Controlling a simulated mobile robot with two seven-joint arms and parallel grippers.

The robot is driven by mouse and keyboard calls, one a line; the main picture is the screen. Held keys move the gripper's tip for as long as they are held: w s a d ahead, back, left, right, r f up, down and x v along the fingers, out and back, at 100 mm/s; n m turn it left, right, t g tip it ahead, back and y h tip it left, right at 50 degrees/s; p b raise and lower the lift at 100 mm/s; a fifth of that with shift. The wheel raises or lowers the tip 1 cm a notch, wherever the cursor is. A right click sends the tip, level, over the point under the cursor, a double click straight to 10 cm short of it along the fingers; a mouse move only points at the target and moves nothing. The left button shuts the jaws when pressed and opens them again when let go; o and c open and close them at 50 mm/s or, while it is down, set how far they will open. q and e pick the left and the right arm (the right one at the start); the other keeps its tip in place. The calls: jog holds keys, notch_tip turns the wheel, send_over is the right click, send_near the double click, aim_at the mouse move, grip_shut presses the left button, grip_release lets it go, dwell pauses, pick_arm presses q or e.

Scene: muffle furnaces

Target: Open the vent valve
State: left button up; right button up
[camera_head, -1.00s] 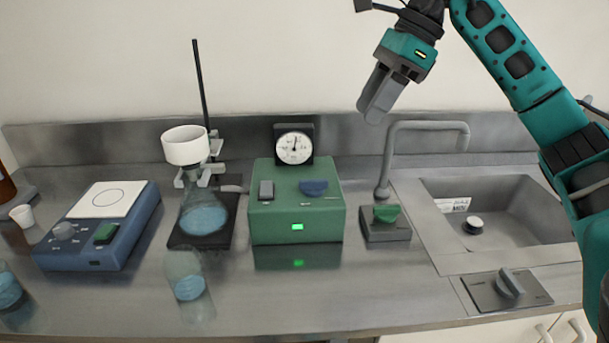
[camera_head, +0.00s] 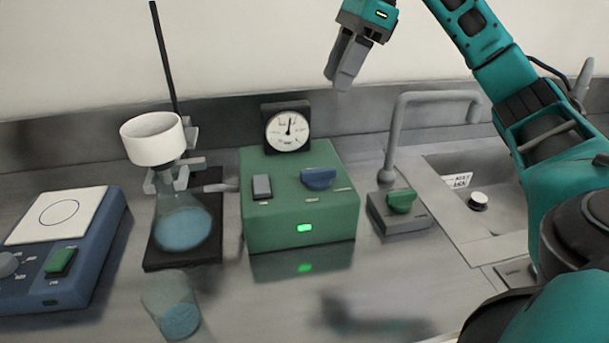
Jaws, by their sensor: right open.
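A green box (camera_head: 270,220) with a dial gauge (camera_head: 287,128) stands mid-counter. On its top are a blue knob (camera_head: 318,178) and a dark grey rocker switch (camera_head: 262,187); a green light glows on its front. To its right, a green knob (camera_head: 401,200) sits on a small grey base (camera_head: 400,222) beside the tap. I cannot tell from labels which knob is the vent valve. My right gripper (camera_head: 337,82) is open and empty, pointing down above and behind the green box, clear of both knobs. My left gripper is out of view.
A flask (camera_head: 183,222) with a white funnel (camera_head: 153,138) stands by a rod stand (camera_head: 165,60) at left. The tap (camera_head: 397,125) and sink (camera_head: 475,170) are right.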

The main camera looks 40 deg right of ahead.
aim_at(304, 171)
jog(key=b+x, duration=0.2)
jog(key=x, duration=0.4)
jog(key=d+b+x, duration=0.1)
jog(key=b+x, duration=0.2)
jog(key=x, duration=0.3)
jog(key=d+f+b+x, duration=0.1)
jog(key=b+x, duration=0.1)
jog(key=x, duration=0.4)
jog(key=shift+s+a+f, duration=0.1)
jog(key=shift+s, duration=0.3)
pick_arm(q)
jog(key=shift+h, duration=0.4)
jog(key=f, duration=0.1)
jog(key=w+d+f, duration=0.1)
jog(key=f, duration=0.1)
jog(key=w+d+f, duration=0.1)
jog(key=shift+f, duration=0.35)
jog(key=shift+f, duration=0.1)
pick_arm(e)
jog(key=shift+c, duration=0.6)
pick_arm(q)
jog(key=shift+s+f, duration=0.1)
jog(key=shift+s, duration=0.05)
pick_arm(e)
grip_shut()
